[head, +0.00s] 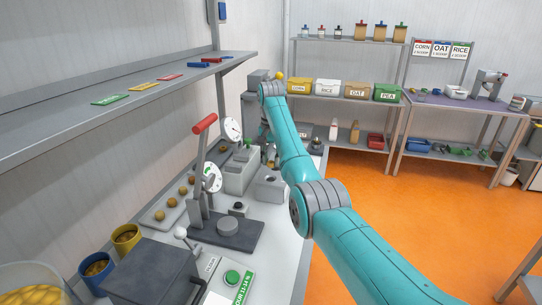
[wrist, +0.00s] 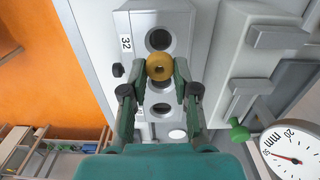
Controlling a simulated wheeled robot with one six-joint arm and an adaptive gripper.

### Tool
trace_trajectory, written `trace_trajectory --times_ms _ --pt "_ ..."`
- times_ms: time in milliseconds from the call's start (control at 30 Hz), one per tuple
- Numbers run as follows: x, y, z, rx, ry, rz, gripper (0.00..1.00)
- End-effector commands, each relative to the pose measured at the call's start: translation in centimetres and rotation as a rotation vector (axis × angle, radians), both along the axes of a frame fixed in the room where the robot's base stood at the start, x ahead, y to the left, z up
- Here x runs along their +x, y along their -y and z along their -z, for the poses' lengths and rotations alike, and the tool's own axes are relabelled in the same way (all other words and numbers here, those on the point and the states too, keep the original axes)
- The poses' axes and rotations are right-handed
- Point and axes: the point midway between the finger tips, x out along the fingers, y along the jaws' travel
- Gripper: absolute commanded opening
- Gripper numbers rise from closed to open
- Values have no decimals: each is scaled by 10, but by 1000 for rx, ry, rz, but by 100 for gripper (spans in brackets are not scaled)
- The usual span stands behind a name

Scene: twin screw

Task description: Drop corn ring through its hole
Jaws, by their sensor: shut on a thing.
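In the wrist view my gripper (wrist: 159,72) is shut on the corn ring (wrist: 159,67), a small yellow-brown ring held between the fingertips. Behind the ring is a grey gauge block (wrist: 180,22) with a "32" label and several round holes in a row. The ring appears between the top hole (wrist: 159,39) and the hole partly hidden behind it. I cannot tell the height gap between ring and block. In the head view my arm hides most of the gripper and the ring.
A dial gauge (wrist: 292,150) and a green knob (wrist: 239,132) are at right in the wrist view. In the head view a red-handled press (head: 204,124), a tray of brown rings (head: 160,213) and yellow and blue cups (head: 125,237) crowd the bench. Orange floor lies right.

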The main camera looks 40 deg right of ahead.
Motion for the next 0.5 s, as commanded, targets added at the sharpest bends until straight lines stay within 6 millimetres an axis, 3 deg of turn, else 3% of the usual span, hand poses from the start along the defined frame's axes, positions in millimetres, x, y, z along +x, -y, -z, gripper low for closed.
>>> trace_trajectory --times_ms 500 --pt "0 0 36 1 -1 0 20"
